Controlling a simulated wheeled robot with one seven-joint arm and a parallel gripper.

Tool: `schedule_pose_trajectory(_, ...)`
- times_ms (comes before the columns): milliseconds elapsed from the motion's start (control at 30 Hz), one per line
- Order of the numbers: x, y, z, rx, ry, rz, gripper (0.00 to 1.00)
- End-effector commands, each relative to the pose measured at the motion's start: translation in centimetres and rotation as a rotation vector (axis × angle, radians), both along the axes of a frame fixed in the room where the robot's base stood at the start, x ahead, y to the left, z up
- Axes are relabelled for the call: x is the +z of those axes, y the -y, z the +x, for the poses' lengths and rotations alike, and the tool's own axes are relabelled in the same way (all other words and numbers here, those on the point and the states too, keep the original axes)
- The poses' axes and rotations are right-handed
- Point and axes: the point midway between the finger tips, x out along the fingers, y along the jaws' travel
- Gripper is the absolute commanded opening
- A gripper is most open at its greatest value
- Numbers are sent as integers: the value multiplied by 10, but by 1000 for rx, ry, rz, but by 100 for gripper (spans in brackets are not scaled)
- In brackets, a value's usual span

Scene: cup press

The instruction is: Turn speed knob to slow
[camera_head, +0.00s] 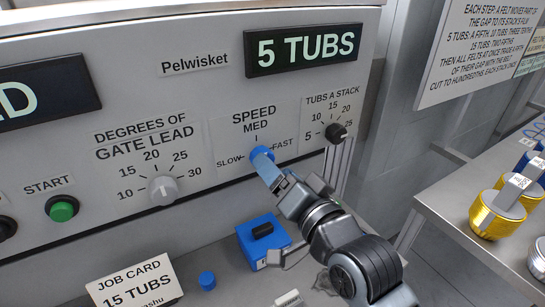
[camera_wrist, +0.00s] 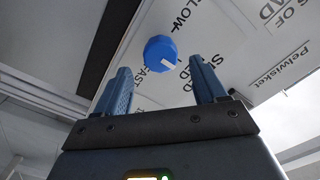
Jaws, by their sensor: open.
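The speed knob (camera_head: 260,151) is blue and sits on the grey panel between the SLOW and FAST labels, below MED. In the wrist view the knob (camera_wrist: 160,50) shows a white mark on the side facing the MED label. My gripper (camera_head: 266,164) is right in front of the knob, and its blue fingers hide part of it. In the wrist view my gripper (camera_wrist: 160,67) is open, with one finger to each side, and the knob appears just beyond the tips in the gap. No finger visibly touches it.
The gate lead knob (camera_head: 163,190) is left of the speed knob, and the black tubs-a-stack knob (camera_head: 336,133) is close on the right. A blue box (camera_head: 260,240), a small blue cylinder (camera_head: 207,281) and a job card (camera_head: 135,284) are below. A side table (camera_head: 470,222) stands right.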

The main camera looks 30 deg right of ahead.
Motion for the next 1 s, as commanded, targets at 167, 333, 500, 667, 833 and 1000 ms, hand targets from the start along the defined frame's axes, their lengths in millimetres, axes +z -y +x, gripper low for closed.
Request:
schedule_pose_trajectory(167, 1, 0, 26, 0, 0, -1, 71)
schedule_pose_trajectory(333, 1, 1, 38, -1, 0, 0, 71)
schedule_pose_trajectory(500, 0, 0, 41, -1, 0, 0, 71)
schedule_pose_trajectory(667, 0, 0, 41, -1, 0, 0, 69)
schedule_pose_trajectory(833, 0, 0, 40, -1, -1, 0, 52)
schedule_pose_trajectory(1000, 0, 0, 40, -1, 0, 0, 36)
